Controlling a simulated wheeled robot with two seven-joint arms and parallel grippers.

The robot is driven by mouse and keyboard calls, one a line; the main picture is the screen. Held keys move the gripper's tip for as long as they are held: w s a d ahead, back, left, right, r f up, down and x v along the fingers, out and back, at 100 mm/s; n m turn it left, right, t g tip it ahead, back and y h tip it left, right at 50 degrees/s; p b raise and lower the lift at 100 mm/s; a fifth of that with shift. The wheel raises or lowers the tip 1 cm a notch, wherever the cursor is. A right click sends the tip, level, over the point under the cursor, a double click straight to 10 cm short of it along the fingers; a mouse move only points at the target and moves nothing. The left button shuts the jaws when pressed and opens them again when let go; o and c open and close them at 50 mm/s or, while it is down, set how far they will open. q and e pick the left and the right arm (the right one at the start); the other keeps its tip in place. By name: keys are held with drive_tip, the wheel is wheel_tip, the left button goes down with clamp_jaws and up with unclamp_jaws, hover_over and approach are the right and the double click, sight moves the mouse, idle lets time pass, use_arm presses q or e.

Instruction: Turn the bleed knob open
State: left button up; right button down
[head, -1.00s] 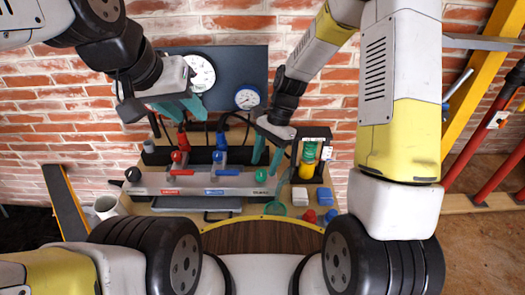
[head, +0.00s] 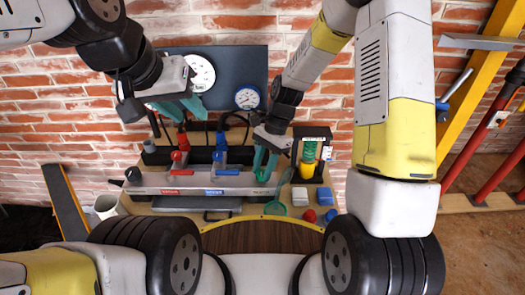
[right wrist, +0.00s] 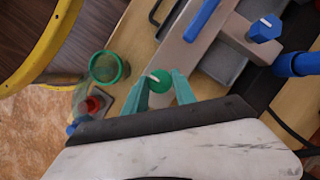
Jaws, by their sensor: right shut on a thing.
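The bleed knob (right wrist: 159,82) is a round green knob with a white mark, at the right end of the grey manifold (head: 185,181). In the right wrist view it sits between my two teal fingertips, and my right gripper (right wrist: 162,80) is shut on it. In the head view my right gripper (head: 264,172) comes down onto the manifold's right end and mostly hides the knob. My left gripper (head: 184,110) is open and empty, in front of the dark gauge panel, above the manifold and away from it.
Two gauges (head: 198,75) (head: 247,97) hang on the panel. A green ring-shaped cup (right wrist: 108,67) and a green-and-yellow bottle (head: 307,157) are right of the knob. A white mug (head: 106,206) stands left.

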drive_tip(key=shift+n, duration=0.3)
drive_tip(key=n, duration=0.2)
drive_tip(key=n+g+h, duration=0.1)
drive_tip(key=n, duration=0.1)
drive_tip(key=shift+w+a+h, duration=0.1)
drive_tip(key=shift+a+h, duration=0.05)
drive_tip(key=shift+h, duration=0.15)
drive_tip(key=n+h, duration=0.1)
drive_tip(key=n, duration=0.4)
drive_tip(key=shift+a+h, duration=0.1)
drive_tip(key=shift+h, duration=0.3)
drive_tip(key=n, duration=0.2)
drive_tip(key=n+h, duration=0.1)
drive_tip(key=n, duration=0.1)
drive_tip(key=shift+a+h, duration=0.15)
drive_tip(key=shift+h, duration=0.15)
drive_tip(key=shift+n+t+h, duration=0.5)
drive_tip(key=shift+n+h, duration=0.1)
drive_tip(key=shift+n, duration=1.5)
drive_tip(key=c, duration=1)
unclamp_jaws()
